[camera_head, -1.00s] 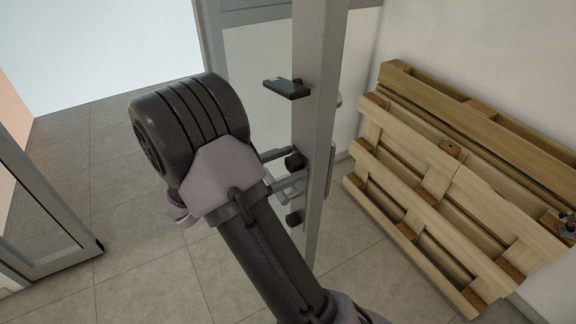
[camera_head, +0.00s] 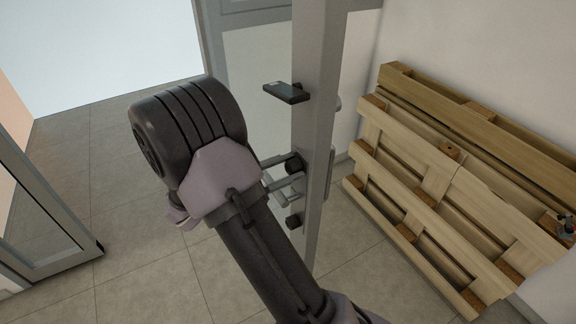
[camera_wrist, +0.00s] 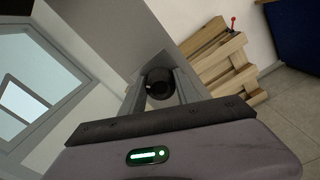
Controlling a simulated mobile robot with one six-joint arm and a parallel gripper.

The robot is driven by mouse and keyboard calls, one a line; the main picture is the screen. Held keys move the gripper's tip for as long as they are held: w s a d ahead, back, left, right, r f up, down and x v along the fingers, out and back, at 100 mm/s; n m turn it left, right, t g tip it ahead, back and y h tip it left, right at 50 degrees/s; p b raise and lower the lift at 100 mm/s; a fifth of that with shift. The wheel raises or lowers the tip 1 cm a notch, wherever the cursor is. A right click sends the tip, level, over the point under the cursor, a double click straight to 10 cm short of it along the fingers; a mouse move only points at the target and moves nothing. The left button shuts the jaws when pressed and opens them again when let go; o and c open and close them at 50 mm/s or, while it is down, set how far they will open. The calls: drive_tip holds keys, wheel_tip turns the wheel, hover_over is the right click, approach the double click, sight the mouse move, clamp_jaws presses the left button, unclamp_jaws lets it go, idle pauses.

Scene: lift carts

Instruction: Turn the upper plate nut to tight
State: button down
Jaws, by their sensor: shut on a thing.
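The upper plate nut (camera_head: 294,163) is a black round knob on the grey upright post (camera_head: 314,110). It also shows in the wrist view (camera_wrist: 159,83), between the ends of my two grey fingers. My gripper (camera_head: 283,170) is shut on this nut, with one finger on each side; the wrist view shows the same grip (camera_wrist: 158,97). The lower black nut (camera_head: 293,221) sits below it on the same post, apart from the fingers. The plate behind the post is mostly hidden. The nut's turn angle cannot be read.
A black flat bracket (camera_head: 286,92) sticks out of the post above the nut. Wooden pallets (camera_head: 430,185) lean against the wall at the right. A glass door (camera_head: 45,200) stands at the left. Tiled floor between is clear.

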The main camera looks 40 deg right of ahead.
drive_tip(key=m, duration=0.4)
drive_tip(key=shift+s+f, duration=0.1)
drive_tip(key=shift+m, duration=1.7)
drive_tip(key=shift+b, duration=0.3)
drive_tip(key=c, duration=0.9)
unclamp_jaws()
drive_tip(key=p+v, duration=0.3)
drive_tip(key=v, duration=1.4)
drive_tip(key=shift+a, duration=0.25)
